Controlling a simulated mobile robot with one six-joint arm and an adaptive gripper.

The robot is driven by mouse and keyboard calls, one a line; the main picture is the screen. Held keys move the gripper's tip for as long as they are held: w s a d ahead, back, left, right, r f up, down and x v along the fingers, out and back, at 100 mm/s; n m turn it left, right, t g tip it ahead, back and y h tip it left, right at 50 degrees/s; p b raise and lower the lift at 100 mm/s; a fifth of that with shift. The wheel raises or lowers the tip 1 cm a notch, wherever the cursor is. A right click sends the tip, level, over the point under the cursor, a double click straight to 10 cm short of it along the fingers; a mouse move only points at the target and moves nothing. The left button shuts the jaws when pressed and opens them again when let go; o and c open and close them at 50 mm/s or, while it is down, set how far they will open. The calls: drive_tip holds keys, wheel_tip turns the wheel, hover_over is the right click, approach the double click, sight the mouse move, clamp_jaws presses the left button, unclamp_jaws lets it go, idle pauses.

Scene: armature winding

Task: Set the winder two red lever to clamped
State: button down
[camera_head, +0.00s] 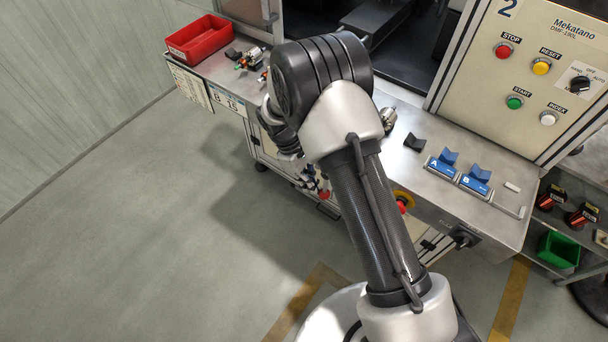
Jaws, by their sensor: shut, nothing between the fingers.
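Winder two is the machine with the cream control panel (530,75) marked 2, at the upper right. I cannot make out its red lever for certain; my raised arm covers the middle of the bench in front of the machine. A silver round part (388,119) shows just right of my arm. Dark wrist parts of mine show left of the elbow, over the bench's front edge. My gripper's fingertips cannot be made out, and I see nothing held.
The metal bench (425,185) carries blue rockers A (443,162) and B (476,178). A red bin (199,40) and small tools (246,58) lie at its left end. A red emergency button (402,204) is on the front. A green bin (559,250) is lower right. The left floor is clear.

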drive_tip(key=shift+s+d+f+g+h+b, duration=0.3)
drive_tip(key=shift+s+d+g+h, duration=0.4)
drive_tip(key=shift+d+h, duration=0.2)
drive_tip(key=shift+s+d+f+g+h+b, duration=0.3)
drive_tip(key=shift+s+d+g+h, duration=0.4)
drive_tip(key=shift+h, duration=0.3)
drive_tip(key=shift+w, duration=0.1)
